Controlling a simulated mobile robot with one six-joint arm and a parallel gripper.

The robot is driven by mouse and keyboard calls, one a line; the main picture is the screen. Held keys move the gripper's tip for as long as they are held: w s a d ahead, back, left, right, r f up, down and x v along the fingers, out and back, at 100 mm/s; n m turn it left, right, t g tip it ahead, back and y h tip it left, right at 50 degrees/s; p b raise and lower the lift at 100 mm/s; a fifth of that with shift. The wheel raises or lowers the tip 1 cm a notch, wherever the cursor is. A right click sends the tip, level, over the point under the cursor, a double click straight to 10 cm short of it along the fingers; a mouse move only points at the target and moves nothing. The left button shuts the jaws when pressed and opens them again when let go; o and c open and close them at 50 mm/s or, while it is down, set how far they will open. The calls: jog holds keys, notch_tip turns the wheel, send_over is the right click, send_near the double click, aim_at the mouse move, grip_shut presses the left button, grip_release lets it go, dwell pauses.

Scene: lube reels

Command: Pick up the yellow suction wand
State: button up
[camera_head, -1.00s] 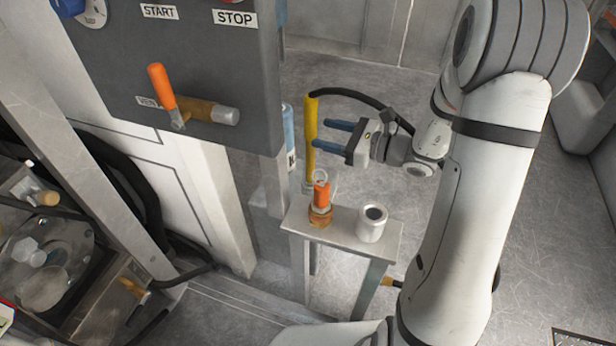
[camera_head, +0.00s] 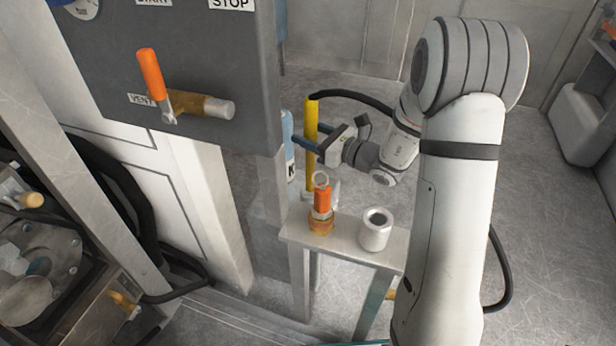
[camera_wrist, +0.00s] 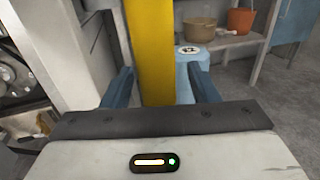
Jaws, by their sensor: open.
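The yellow suction wand (camera_head: 310,150) stands upright behind the small metal stand, with a black hose leaving its top to the right. In the wrist view the wand (camera_wrist: 152,50) rises between the two blue fingers. My gripper (camera_head: 306,146) is open, reaching in from the right with its fingers on either side of the wand. The wrist view also shows the open gripper (camera_wrist: 162,88), with a gap between the wand and each finger; the wand is nearer the left finger. I cannot tell whether the fingers reach fully past it.
A small metal stand (camera_head: 345,246) in front holds an orange-topped fitting (camera_head: 322,205) and a white cup (camera_head: 376,229). A grey panel (camera_head: 235,70) with an orange-handled valve (camera_head: 152,75) is at left. A light-blue container (camera_wrist: 190,72) stands behind the wand.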

grip_shut()
dwell(0.5)
